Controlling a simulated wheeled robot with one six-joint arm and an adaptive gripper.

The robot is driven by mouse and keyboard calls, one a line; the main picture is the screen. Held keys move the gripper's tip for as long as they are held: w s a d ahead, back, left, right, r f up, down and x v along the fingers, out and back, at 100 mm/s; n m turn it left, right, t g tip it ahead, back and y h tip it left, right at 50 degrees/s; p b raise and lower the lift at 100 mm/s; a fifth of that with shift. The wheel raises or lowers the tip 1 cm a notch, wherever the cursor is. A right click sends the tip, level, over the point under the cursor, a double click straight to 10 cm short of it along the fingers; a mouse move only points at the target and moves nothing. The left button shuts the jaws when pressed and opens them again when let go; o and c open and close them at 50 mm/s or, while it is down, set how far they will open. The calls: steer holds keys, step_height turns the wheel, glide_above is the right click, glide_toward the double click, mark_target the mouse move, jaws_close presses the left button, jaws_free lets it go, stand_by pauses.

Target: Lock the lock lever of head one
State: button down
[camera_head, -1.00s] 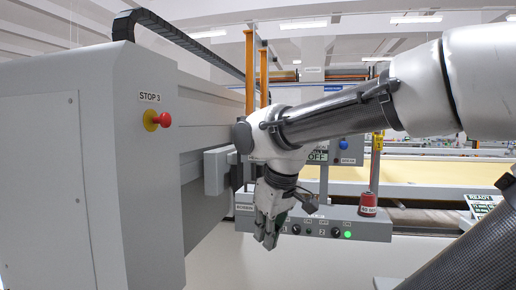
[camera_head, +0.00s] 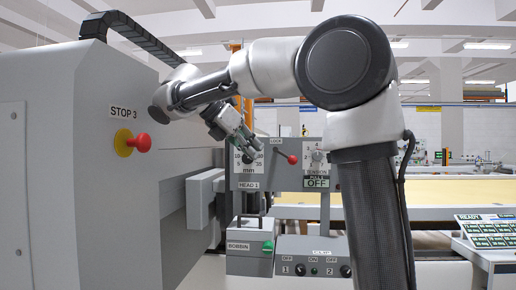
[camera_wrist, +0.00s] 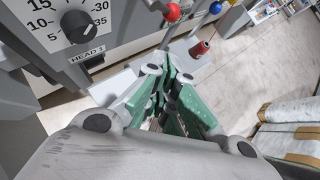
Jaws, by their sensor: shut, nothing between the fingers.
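The head one panel (camera_head: 240,184), labelled HEAD 1, stands in the middle of the head view. Its lock lever is a short arm with a red ball knob (camera_head: 292,159), below and right of the LOCK label (camera_head: 276,142). My gripper (camera_head: 247,144) is left of the knob, over the panel's numbered mm dial (camera_head: 249,163), and partly hides it. In the wrist view the knob (camera_wrist: 172,12) is at the top, beyond and apart from my gripper's green fingers (camera_wrist: 168,82). The fingers are shut with nothing between them.
A grey cabinet (camera_head: 75,215) with a red STOP 3 button (camera_head: 142,143) fills the left. Right of the lever is a tension dial (camera_head: 317,157).

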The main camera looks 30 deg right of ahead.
mark_target(285, 156)
steer(key=w+d+f, duration=0.1)
steer(key=d+f, duration=0.3)
steer(key=d, duration=0.5)
steer(key=shift+w+d, duration=0.1)
steer(key=shift+d+r+n+h, duration=0.3)
steer(key=shift+d+r+h, duration=0.05)
steer(key=shift+d+h, duration=0.25)
steer(key=shift+a, duration=0.1)
